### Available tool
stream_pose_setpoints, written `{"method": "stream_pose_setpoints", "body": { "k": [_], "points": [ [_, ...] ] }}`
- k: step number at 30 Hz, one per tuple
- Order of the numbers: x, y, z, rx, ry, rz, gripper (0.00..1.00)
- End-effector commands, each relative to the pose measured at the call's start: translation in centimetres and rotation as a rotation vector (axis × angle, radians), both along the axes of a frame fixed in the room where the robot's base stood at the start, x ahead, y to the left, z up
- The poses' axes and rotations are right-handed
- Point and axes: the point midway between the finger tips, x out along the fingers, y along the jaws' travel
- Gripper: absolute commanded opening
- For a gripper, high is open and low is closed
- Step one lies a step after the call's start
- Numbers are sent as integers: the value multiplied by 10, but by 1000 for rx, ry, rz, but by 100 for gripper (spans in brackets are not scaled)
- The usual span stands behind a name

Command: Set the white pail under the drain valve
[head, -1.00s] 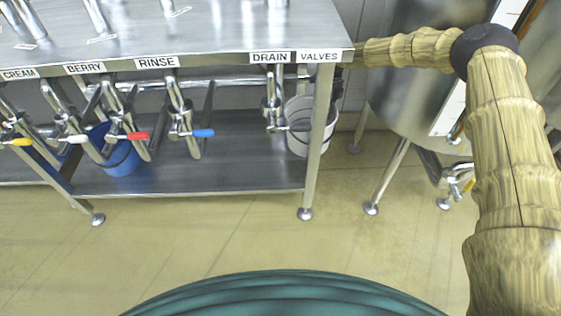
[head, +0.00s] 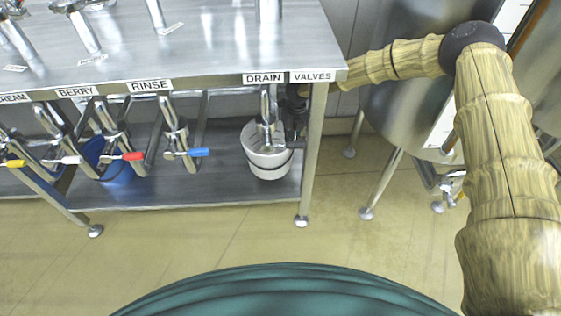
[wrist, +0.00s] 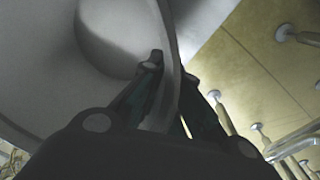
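The white pail (head: 268,162) is at the right end of the lower shelf, below the DRAIN label (head: 263,78). The drain valve's metal pipe (head: 265,105) comes down over the pail's open mouth in the head view. The pail looks slightly tilted; whether its base touches the shelf is unclear. My gripper (head: 296,103) is at the pail's right rim, partly hidden under the tabletop and by the table leg. In the wrist view, my gripper (wrist: 170,72) has one finger on each side of the pail's wall (wrist: 60,70), pinching it.
The table leg (head: 312,160) stands just right of the pail. The rinse valve with a blue handle (head: 188,153) hangs to the left. A blue bucket (head: 118,170) stands farther left on the shelf (head: 205,180). A steel tank (head: 400,110) stands right.

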Motion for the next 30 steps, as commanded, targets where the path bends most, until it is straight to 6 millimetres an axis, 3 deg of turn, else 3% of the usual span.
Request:
{"method": "stream_pose_setpoints", "body": {
  "k": [7, 21, 27, 30],
  "points": [
    [0, -3, -42, -1, 1, -3, 0],
    [0, 0, -85, -1, 0, 1, 0],
    [1, 0, -86, -1, 0, 2, 0],
    [0, 0, -86, -1, 0, 2, 18]
  ]
}}
